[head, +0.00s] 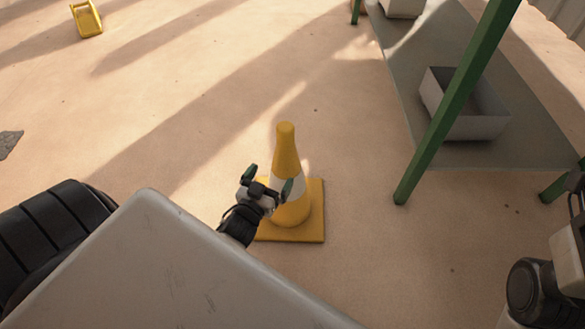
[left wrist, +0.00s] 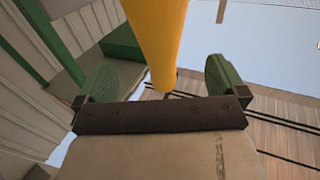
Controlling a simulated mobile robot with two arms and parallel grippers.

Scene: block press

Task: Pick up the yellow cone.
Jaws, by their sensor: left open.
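The yellow cone (head: 286,150) stands upright on its square yellow base, with a white band around its middle. In the head view my left gripper (head: 269,181) is at the left of the cone, level with the white band. Its two green-padded fingers are apart. In the left wrist view the yellow cone (left wrist: 157,35) shows between the open fingers, with a gap visible on each side. Part of the cone's band and base is hidden behind the gripper. Only part of my right arm shows at the right edge; its fingers are not seen.
A green-legged frame (head: 452,110) stands to the right of the cone, with an open grey box (head: 475,127) on a grey mat (head: 525,145) behind its leg. A small yellow object (head: 87,20) lies far left. The sandy floor around the cone is clear.

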